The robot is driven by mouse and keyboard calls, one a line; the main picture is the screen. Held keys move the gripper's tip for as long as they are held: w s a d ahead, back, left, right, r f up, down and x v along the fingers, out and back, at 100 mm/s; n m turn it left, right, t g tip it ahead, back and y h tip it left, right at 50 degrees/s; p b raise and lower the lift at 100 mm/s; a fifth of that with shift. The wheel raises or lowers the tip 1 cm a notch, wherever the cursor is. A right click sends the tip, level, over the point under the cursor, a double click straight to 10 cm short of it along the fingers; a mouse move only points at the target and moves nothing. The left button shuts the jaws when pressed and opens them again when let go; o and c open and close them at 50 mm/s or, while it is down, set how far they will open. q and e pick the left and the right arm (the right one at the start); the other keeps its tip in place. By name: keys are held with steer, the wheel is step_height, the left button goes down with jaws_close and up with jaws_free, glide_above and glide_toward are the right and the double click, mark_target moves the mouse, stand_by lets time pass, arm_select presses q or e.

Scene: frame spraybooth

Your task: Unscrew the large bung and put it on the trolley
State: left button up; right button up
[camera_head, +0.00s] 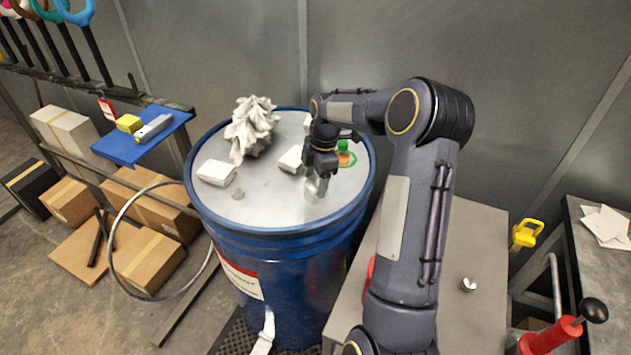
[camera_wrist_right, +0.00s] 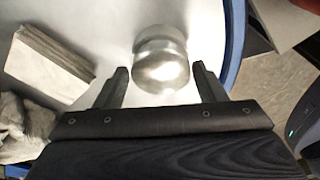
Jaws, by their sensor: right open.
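The blue drum (camera_head: 215,225) stands upright in the middle, its grey lid facing up. The large bung looks to be the shiny metal knob (camera_head: 315,189) near the lid's front right; it also shows in the right wrist view (camera_wrist_right: 160,62). My right gripper (camera_head: 318,178) is over it, pointing down. In the right wrist view its fingers (camera_wrist_right: 161,72) are open, one on each side of the knob, with gaps visible. I cannot tell their exact height. A grey flat top (camera_head: 465,235), perhaps the trolley, stands right of the drum. My left gripper is out of view.
On the lid are a crumpled grey rag (camera_head: 252,127), pale blocks (camera_head: 217,172), a small knob (camera_head: 238,194) and a green-topped fitting (camera_head: 343,147). A small metal piece (camera_head: 468,284) sits on the mostly clear grey top. Cardboard boxes (camera_head: 150,258) lie left.

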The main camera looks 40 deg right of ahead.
steer(key=shift+f+m+b, duration=0.1)
steer(key=shift+m+b, duration=0.25)
steer(key=shift+m, duration=0.65)
steer(key=m+b, duration=0.1)
steer(key=m, duration=0.3)
steer(key=shift+t+h, duration=0.3)
steer(key=shift+t, duration=0.1)
steer(key=m, duration=0.4)
steer(key=shift+m+h+b, duration=0.3)
steer(key=shift+m+b, duration=0.05)
steer(key=shift+m, duration=0.05)
steer(key=m, duration=0.3)
steer(key=shift+t, duration=0.3)
steer(key=m+h, duration=0.1)
steer(key=m, duration=0.8)
steer(key=shift+s+h+p, duration=0.1)
steer(key=shift+h+p, duration=0.25)
steer(key=shift+h, duration=0.05)
steer(key=c, duration=0.6)
steer(key=n, duration=0.3)
steer(key=shift+d, duration=0.15)
steer(key=shift+c, duration=0.2)
steer(key=shift+n+y, duration=0.3)
steer(key=shift+n, duration=0.3)
